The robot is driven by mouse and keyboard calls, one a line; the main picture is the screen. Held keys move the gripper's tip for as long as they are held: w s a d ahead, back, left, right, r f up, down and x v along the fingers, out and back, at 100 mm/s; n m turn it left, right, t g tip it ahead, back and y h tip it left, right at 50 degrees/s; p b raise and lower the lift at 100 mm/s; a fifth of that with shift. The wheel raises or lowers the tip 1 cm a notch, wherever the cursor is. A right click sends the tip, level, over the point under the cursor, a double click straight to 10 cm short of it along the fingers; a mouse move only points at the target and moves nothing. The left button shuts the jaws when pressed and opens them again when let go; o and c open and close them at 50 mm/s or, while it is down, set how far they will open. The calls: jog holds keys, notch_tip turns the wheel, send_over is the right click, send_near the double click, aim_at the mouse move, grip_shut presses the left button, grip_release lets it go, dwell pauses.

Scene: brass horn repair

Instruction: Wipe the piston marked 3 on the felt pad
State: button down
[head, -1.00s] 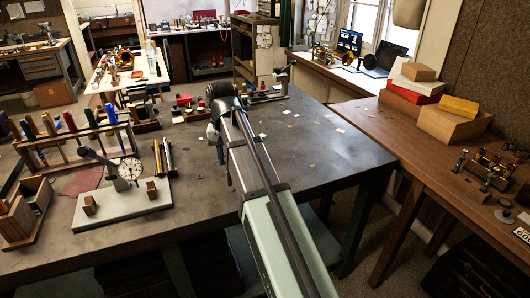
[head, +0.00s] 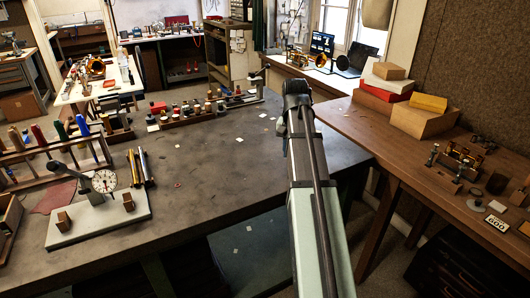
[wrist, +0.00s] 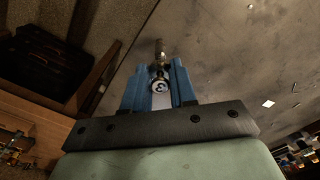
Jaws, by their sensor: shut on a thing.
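My gripper is in the wrist view (wrist: 159,70), its two blue fingers closed around a small metal part, seen nearly end-on, that looks like a piston (wrist: 159,86). A brassy section of it reaches out past the fingertips. No number on it can be read. In the head view my gripper end hangs over the right part of the dark workbench (head: 230,170), mostly hidden by my own arm; the held part does not show there. I cannot clearly identify the felt pad; a dark round disc (head: 497,183) lies on the right wooden table.
The wooden table (head: 365,130) at right holds boxes (head: 420,118), a brass valve assembly (head: 462,158) and a plate marked 600 (head: 497,223). The bench's middle is mostly clear.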

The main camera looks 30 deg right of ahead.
jog(key=s+d+r+m, duration=0.1)
jog(key=s+d+m, duration=0.3)
jog(key=s+d, duration=1.2)
jog(key=s+d+r+m, duration=0.1)
jog(key=s+d+m, duration=0.3)
jog(key=s+d, duration=1.15)
jog(key=s+d+r+m, duration=0.1)
jog(key=s+d+m, duration=0.2)
jog(key=s+d, duration=1.25)
jog(key=d+r+m, duration=0.2)
jog(key=d, duration=0.5)
jog(key=shift+w+d, duration=0.25)
jog(key=shift+w, duration=0.15)
jog(key=shift+f, duration=2.85)
jog(key=shift+f, duration=0.15)
